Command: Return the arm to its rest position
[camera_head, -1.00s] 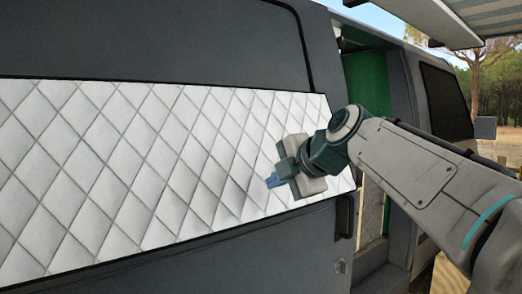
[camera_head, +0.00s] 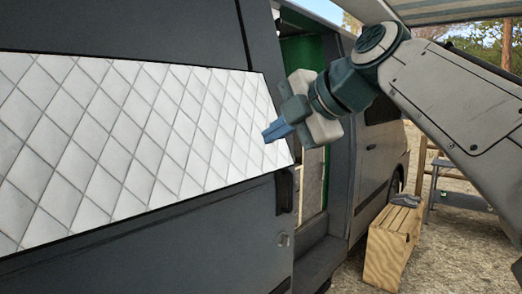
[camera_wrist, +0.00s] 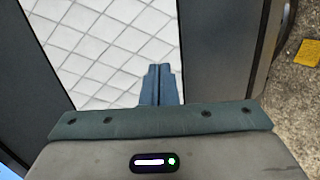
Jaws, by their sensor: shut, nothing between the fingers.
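My gripper (camera_head: 272,133) shows in the head view in front of the right end of the van's white quilted panel, with its blue fingers pointing left. The fingers are together with nothing between them. In the wrist view my gripper (camera_wrist: 160,72) shows its blue fingers side by side over the white quilted panel (camera_wrist: 100,45). My arm comes in from the right of the head view, raised and bent at the joint near the top. I cannot tell the exact gap between the fingertips and the panel.
The grey van's sliding door (camera_head: 130,255) fills the left, with a dark handle (camera_head: 285,191). The open doorway is right of it. A wooden crate (camera_head: 392,246) with grey items on it stands on the gravel. A folding table (camera_head: 460,198) is farther right. An awning (camera_head: 460,8) hangs overhead.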

